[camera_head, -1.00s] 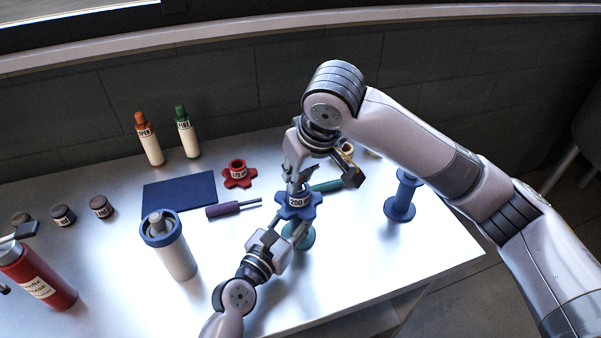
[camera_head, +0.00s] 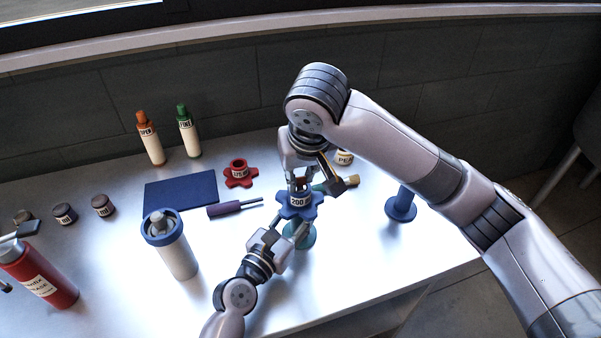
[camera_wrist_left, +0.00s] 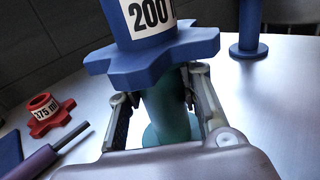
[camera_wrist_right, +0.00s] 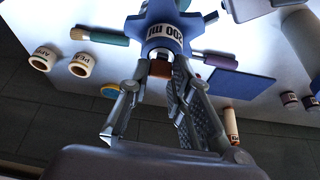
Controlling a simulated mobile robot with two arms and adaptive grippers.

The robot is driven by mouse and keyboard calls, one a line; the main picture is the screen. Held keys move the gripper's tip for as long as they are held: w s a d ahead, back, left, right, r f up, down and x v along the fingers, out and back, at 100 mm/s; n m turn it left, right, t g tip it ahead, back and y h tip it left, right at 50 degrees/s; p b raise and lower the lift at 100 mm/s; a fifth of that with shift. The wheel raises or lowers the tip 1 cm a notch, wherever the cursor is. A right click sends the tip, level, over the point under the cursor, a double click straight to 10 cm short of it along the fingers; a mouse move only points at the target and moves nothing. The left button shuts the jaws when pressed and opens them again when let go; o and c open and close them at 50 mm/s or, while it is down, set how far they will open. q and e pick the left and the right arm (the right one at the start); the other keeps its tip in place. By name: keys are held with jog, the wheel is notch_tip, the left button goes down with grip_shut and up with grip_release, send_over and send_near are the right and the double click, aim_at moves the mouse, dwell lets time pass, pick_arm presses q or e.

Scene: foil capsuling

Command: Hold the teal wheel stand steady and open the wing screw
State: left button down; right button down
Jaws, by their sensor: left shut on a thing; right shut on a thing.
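The teal wheel stand (camera_wrist_left: 168,108) stands upright on the table, its post and round base showing in the left wrist view. My left gripper (camera_head: 294,232) is shut around the post, just under the blue star wheel (camera_head: 299,205) marked "200". The star wheel also shows in the left wrist view (camera_wrist_left: 150,58) and the right wrist view (camera_wrist_right: 166,32). The wing screw (camera_wrist_right: 160,68) looks like a small reddish-brown piece at the wheel's hub. My right gripper (camera_wrist_right: 158,86) is shut on it from above. Its fingers hide part of it in the head view.
A red star wheel (camera_head: 240,173), a purple-handled tool (camera_head: 226,209) and a blue mat (camera_head: 180,191) lie to the left. A blue spool (camera_head: 401,207) stands to the right, partly behind my right arm. A white, blue-rimmed canister (camera_head: 172,245) stands at front left.

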pick_arm(q)
jog(key=shift+r, duration=0.1)
pick_arm(e)
jog(key=c, duration=1.4)
grip_release()
jog(key=shift+c, duration=0.2)
jog(key=v, duration=1.2)
jog(key=shift+f, duration=0.1)
pick_arm(q)
jog(key=c, duration=1.1)
grip_release()
jog(key=shift+o, duration=0.2)
